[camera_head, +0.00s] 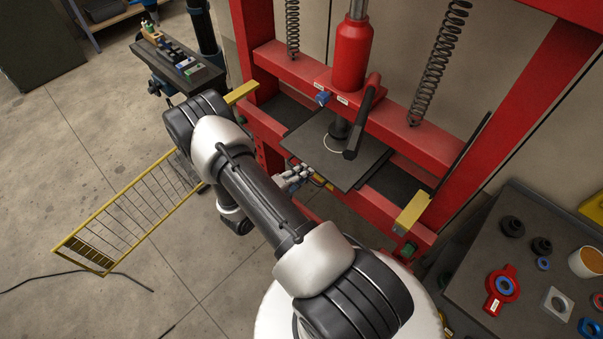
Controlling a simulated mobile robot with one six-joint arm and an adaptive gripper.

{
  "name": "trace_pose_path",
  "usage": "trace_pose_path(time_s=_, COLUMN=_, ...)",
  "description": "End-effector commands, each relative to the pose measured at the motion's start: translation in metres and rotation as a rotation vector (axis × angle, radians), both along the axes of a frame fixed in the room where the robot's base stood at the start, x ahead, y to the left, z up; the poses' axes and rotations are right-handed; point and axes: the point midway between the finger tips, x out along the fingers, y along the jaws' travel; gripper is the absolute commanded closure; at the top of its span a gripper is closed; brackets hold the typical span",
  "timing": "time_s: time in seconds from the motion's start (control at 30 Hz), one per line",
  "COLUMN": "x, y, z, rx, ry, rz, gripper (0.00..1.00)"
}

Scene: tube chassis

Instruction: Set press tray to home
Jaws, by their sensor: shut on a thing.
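The press tray (351,168) is a flat dark plate in the red press frame (440,150), below the red bottle jack (351,55). It sticks out past the front of the frame, toward my arm. My gripper (307,170) is at the tray's front left edge, shut on what looks like the tray's handle. The handle is mostly hidden by the fingers. A black ram end with a pale ring (333,143) stands over the middle of the tray.
A yellow mesh guard (125,215) stands open at the left. A dark table (470,285) at the lower right holds a red fixture (502,287), black and blue rings and a cup (587,262). A small bench (185,65) with parts stands at the upper left. Open floor lies in front.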

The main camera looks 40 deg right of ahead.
Motion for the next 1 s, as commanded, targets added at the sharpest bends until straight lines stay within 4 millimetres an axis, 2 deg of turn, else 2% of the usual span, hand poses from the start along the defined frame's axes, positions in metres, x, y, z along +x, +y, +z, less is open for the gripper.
trace_pose_path(time_s=0.03, x=0.001, y=-0.001, z=0.002, rx=-0.004, ry=-0.003, rz=-0.001, gripper=1.00)
trace_pose_path(time_s=0.07, x=0.001, y=-0.001, z=0.002, rx=-0.005, ry=-0.003, rz=-0.001, gripper=0.92)
trace_pose_path(time_s=0.1, x=0.001, y=-0.001, z=0.002, rx=-0.005, ry=-0.003, rz=-0.001, gripper=0.89)
trace_pose_path(time_s=0.37, x=0.001, y=-0.001, z=0.002, rx=-0.004, ry=-0.003, rz=0.000, gripper=0.72)
trace_pose_path(time_s=0.77, x=0.001, y=0.005, z=0.002, rx=-0.003, ry=-0.002, rz=0.002, gripper=0.72)
trace_pose_path(time_s=0.87, x=0.002, y=0.018, z=0.005, rx=-0.003, ry=-0.002, rz=0.005, gripper=0.72)
trace_pose_path(time_s=1.0, x=0.001, y=0.047, z=0.011, rx=-0.003, ry=-0.003, rz=0.008, gripper=0.72)
